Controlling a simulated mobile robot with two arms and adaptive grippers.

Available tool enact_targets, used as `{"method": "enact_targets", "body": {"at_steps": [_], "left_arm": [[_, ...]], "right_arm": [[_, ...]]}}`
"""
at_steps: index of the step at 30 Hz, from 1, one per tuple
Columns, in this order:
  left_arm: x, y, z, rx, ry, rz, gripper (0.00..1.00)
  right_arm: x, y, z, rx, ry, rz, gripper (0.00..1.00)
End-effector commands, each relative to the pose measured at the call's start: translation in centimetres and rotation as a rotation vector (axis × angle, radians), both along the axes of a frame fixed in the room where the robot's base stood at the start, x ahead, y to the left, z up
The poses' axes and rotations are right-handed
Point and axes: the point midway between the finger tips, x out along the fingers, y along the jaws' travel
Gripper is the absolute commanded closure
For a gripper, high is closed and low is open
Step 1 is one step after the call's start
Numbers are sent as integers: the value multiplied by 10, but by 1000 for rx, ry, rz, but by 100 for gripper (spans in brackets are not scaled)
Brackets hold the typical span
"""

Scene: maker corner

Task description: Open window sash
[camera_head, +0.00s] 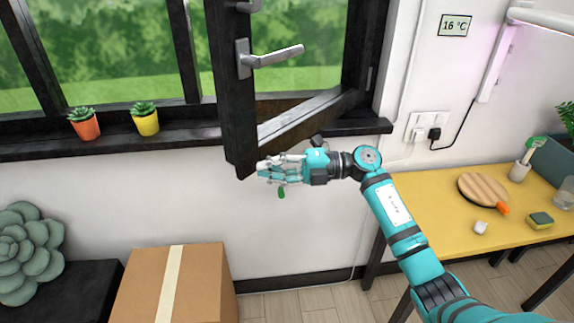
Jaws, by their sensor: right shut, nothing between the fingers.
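The window sash (228,95) is a dark framed panel swung inward into the room, standing open at an angle to the window frame (183,50). Its silver handle (272,57) sticks out to the right, roughly level. My right gripper (264,170) is at the lower corner of the sash, just right of its bottom end, with its fingers pointing left. It is shut and empty. Whether the fingers touch the sash is hard to tell. My left gripper is not in view.
Two small potted succulents, orange (85,128) and yellow (146,122), stand on the dark sill left of the sash. A cardboard box (145,290) is below. A yellow table (430,205) at right holds a round wooden board (483,189) and a sponge (540,220).

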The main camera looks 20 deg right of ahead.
Motion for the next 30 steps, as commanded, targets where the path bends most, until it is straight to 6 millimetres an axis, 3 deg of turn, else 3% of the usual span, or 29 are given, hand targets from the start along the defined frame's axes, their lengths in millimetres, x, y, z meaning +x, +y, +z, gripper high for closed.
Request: {"method": "enact_targets", "body": {"at_steps": [15,23,30], "left_arm": [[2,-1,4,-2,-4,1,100],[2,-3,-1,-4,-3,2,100],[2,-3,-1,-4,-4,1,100]], "right_arm": [[11,5,-1,0,0,-1,100],[40,20,-1,0,0,-61,100],[42,22,-1,0,0,-67,100]]}}
